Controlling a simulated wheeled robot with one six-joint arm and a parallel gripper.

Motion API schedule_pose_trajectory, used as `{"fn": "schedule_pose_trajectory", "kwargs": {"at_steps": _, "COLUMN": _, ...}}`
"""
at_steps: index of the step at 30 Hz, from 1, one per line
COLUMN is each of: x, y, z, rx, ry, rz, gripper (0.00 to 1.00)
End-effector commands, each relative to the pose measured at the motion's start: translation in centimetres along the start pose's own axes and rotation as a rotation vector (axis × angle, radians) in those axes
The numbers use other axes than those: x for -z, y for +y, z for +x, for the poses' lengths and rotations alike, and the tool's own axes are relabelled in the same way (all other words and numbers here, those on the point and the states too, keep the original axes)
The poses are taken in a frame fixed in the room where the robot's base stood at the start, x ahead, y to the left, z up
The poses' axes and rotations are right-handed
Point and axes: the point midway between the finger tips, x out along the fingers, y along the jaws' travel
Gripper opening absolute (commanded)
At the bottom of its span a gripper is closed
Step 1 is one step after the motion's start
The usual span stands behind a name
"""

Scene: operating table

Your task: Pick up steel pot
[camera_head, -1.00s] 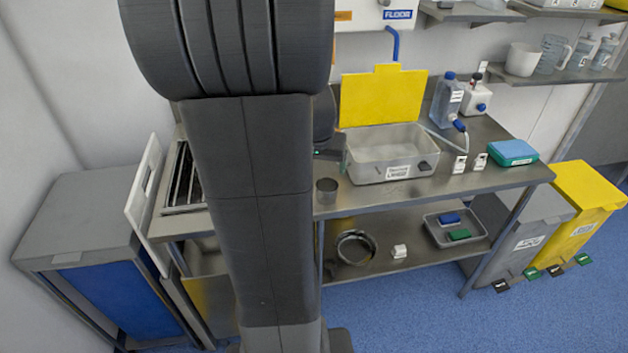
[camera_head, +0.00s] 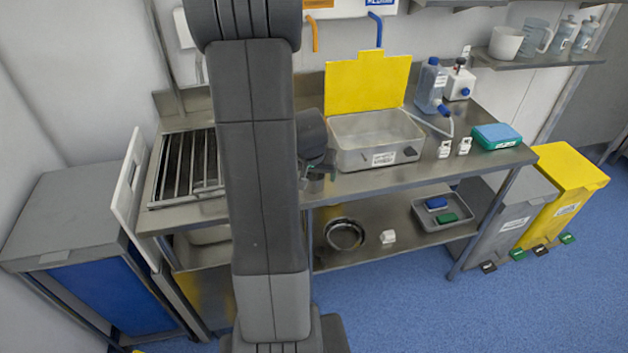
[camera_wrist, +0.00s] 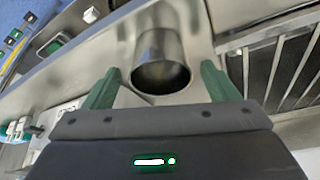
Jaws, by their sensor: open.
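The steel pot (camera_wrist: 160,50) is a small shiny metal cup with a round open mouth. In the wrist view it lies between the two green fingers of my gripper (camera_wrist: 160,72). The fingers are open, with a visible space to the pot on each side. In the head view my gripper (camera_head: 318,173) is at the front part of the steel table, left of the grey basin. There it covers most of the pot, and my arm hides the table to the left.
The grey basin (camera_head: 350,158) stands close to the right of my gripper, with a yellow panel (camera_head: 365,83) behind it. A barred grate (camera_head: 165,175) is to the left. A blue-green box (camera_head: 497,136) sits farther right. A round metal bowl (camera_head: 345,248) is on the lower shelf.

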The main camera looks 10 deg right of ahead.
Motion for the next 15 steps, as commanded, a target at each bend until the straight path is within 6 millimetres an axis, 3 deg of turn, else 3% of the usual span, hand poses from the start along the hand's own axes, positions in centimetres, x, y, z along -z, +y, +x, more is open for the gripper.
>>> {"fn": "schedule_pose_trajectory", "kwargs": {"at_steps": 4, "x": -0.03, "y": -0.01, "z": 1.15, "rx": 0.0, "ry": -0.001, "rz": -0.001, "gripper": 0.81}}
{"fn": "schedule_pose_trajectory", "kwargs": {"at_steps": 12, "x": 0.01, "y": -0.02, "z": 1.3, "rx": 0.0, "ry": 0.001, "rz": 0.0, "gripper": 0.81}}
{"fn": "schedule_pose_trajectory", "kwargs": {"at_steps": 15, "x": 0.0, "y": -0.02, "z": 1.3, "rx": 0.0, "ry": 0.001, "rz": 0.0, "gripper": 0.63}}
